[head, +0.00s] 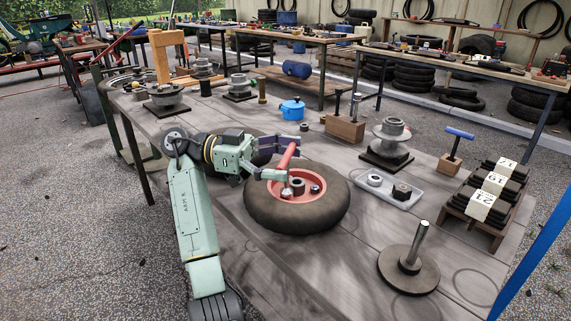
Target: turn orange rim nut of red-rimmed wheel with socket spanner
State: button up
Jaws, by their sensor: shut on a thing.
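The wheel (334,212) lies flat on the table, with a black tyre and a red rim (308,180). My gripper (289,158) is above the left-rear part of the wheel, shut on the red handle of the socket spanner (287,156). The spanner slants down, and its metal socket end (287,192) is at the left part of the rim. I cannot tell whether it sits on a nut or just above. The orange rim nut is not discernible; the spanner and gripper hide part of the rim. A hub hole (298,187) shows at the centre.
A white tray (372,194) with small parts stands right of the wheel. Behind it are a grey hub (391,138) and a wooden block (345,129). A disc with an upright post (408,270) stands front right, near a rack of numbered blocks (490,200). The table's front middle is clear.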

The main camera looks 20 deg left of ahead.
jog(key=shift+f+m+g+b, duration=0.15)
jog(key=shift+m+g+b, duration=0.15)
jog(key=shift+b, duration=0.45)
jog(key=shift+m+g+b, duration=0.9)
jog(key=shift+g+b, duration=0.7)
jog(key=shift+b, duration=1)
jog(key=shift+n+t, duration=0.3)
jog(key=shift+t, duration=0.2)
jog(key=shift+r, duration=0.25)
jog(key=shift+r+p, duration=2.2)
jog(key=shift+r, duration=0.2)
jog(key=shift+f+b, duration=0.15)
jog(key=shift+b, duration=0.15)
